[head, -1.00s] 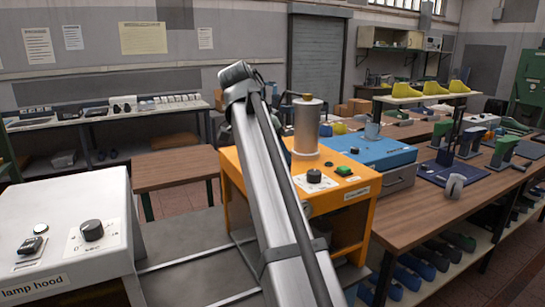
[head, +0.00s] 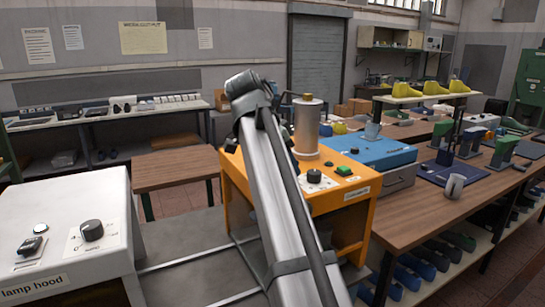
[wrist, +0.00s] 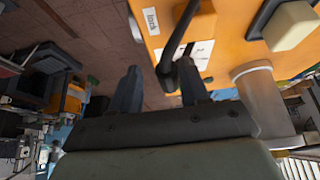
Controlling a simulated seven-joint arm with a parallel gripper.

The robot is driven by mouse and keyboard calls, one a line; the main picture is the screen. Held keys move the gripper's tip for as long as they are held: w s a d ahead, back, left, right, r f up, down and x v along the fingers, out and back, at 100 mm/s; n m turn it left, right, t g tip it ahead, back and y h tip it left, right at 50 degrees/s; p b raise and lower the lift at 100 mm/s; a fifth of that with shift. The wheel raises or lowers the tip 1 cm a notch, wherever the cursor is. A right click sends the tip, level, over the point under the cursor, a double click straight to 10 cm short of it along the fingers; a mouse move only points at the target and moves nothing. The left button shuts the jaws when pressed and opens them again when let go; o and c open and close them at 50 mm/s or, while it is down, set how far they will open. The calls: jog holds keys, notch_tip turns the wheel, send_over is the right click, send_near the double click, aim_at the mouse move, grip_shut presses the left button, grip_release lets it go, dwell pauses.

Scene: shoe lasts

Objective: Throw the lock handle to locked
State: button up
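The lock handle (wrist: 181,48) is a dark lever in the wrist view, on the orange machine's face beside a white label reading "lock" (wrist: 150,21). My gripper (wrist: 158,70) has its two dark fingers apart. The handle's rounded free end lies in the gap between them, close to the right finger. I cannot tell whether they touch. The orange machine (head: 231,166) stands in the middle of the head view, partly behind my arm. The handle and my gripper are hidden in that view.
A metal cylinder (head: 308,130) and a black knob (head: 314,176) stand on the orange machine. A white lamp hood unit (head: 75,200) is at the left. A blue box (head: 372,152) and a wooden workbench (head: 410,215) lie to the right. A small brown table (head: 175,167) stands behind.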

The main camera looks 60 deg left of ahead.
jog(key=shift+a, duration=0.4)
dwell(0.4)
jog(key=v, duration=0.7)
dwell(0.3)
